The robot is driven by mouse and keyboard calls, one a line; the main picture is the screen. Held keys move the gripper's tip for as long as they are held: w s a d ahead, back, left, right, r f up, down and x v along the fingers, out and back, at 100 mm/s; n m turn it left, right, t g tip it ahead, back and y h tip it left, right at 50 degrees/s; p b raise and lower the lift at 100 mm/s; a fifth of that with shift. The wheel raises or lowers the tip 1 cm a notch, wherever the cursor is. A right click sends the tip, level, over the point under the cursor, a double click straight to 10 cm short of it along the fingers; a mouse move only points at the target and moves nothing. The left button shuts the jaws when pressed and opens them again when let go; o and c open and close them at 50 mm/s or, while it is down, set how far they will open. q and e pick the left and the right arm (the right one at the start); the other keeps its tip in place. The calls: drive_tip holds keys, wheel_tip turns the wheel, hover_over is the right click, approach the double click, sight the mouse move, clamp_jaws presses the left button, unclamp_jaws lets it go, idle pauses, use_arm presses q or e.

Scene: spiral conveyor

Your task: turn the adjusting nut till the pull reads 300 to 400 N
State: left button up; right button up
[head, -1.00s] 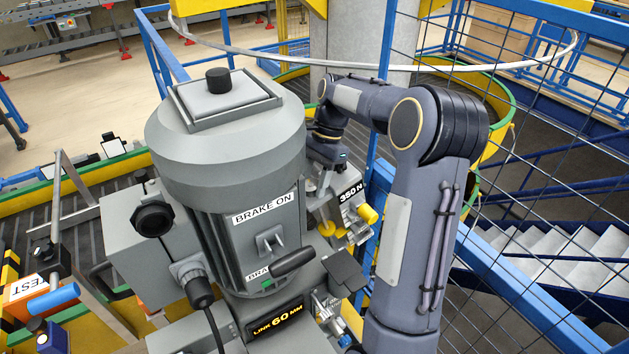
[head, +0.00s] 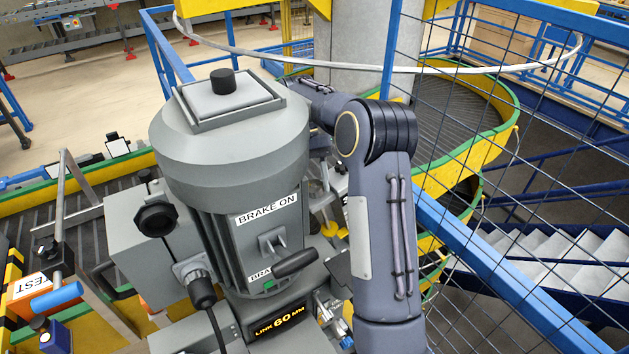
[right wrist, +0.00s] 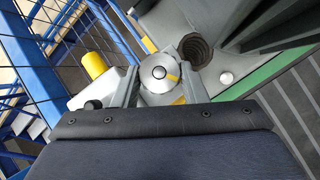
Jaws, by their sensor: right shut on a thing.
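The adjusting nut (right wrist: 160,76) shows in the right wrist view as a round silver end with a dark centre and a yellow mark. My right gripper (right wrist: 160,84) has one finger on each side of it and is shut on it. In the head view my right arm reaches behind the grey motor (head: 232,150), and the gripper is mostly hidden there. The pull readout is not visible now; my arm covers its place. A display reading LINK 60 MM (head: 280,320) sits at the motor's foot. My left gripper is not in view.
A blue-framed mesh fence (head: 480,130) stands close to my right arm. A yellow cylinder (right wrist: 95,65) is left of the fingers in the wrist view, and a dark ribbed part (right wrist: 195,48) is right of them.

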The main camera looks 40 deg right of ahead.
drive_tip(key=shift+n+h, duration=0.3)
drive_tip(key=shift+n, duration=0.1)
drive_tip(key=o, duration=0.8)
drive_tip(key=shift+o, duration=0.9)
drive_tip(key=shift+w+a, duration=0.1)
drive_tip(key=shift+g, duration=0.3)
